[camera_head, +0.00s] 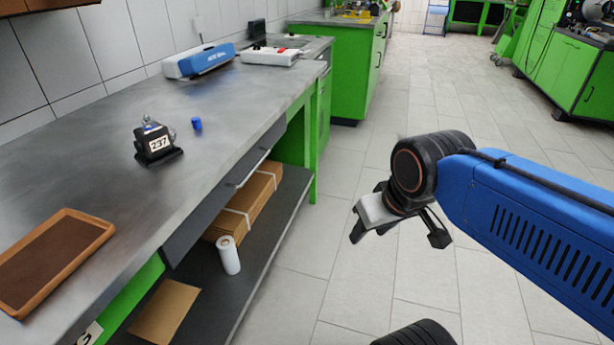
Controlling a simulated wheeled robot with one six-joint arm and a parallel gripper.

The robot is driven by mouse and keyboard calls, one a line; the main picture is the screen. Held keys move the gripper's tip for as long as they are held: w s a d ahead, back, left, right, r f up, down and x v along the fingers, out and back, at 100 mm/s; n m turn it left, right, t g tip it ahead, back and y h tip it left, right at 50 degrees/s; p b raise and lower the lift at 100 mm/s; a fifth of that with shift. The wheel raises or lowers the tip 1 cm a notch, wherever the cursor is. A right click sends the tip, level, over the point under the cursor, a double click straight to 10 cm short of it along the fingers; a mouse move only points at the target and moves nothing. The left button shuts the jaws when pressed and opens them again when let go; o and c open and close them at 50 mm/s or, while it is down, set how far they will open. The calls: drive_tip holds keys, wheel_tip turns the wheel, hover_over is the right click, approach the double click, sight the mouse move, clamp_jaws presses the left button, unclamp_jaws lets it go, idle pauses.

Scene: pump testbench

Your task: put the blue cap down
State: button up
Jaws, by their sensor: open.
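The small blue cap (197,124) stands on the grey metal bench top (215,160), just right of a black pump (155,142) with a white label reading 237. A small gap shows between cap and pump. My gripper (397,240) is open and empty. It hangs over the tiled floor to the right of the bench, well apart from the cap. Its fingers point down and are spread.
A brown tray with an orange rim (97,218) lies at the near left of the bench. A blue and white device (200,62) and a white box with red parts (270,57) stand at the back. A white roll (228,254) and cardboard box (247,200) are on the lower shelf.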

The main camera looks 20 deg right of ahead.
drive_tip(key=w+a+r+m+y, duration=0.4)
drive_tip(key=w+a+r+m, duration=0.1)
drive_tip(key=w, duration=0.5)
drive_tip(key=w+a+r+m+y, duration=0.4)
drive_tip(key=w+a+r+m, duration=0.2)
drive_tip(key=w+m, duration=0.4)
drive_tip(key=w+a+r+m+t+y, duration=0.1)
drive_tip(key=w+a+r+m+y, duration=0.3)
drive_tip(key=w+r+m, duration=0.4)
drive_tip(key=shift+w+a, duration=0.25)
drive_tip(key=shift+w, duration=0.45)
drive_tip(key=shift+w+a, duration=0.2)
drive_tip(key=shift+w, duration=0.5)
drive_tip(key=shift+w+a, duration=0.25)
drive_tip(key=shift+w, duration=0.45)
approach(198, 119)
drive_tip(key=x, duration=0.5)
drive_tip(key=shift+a, duration=0.25)
drive_tip(key=shift+x, duration=2.65)
drive_tip(key=shift+w+d, duration=0.1)
drive_tip(key=shift+w, duration=0.1)
clamp_jaws()
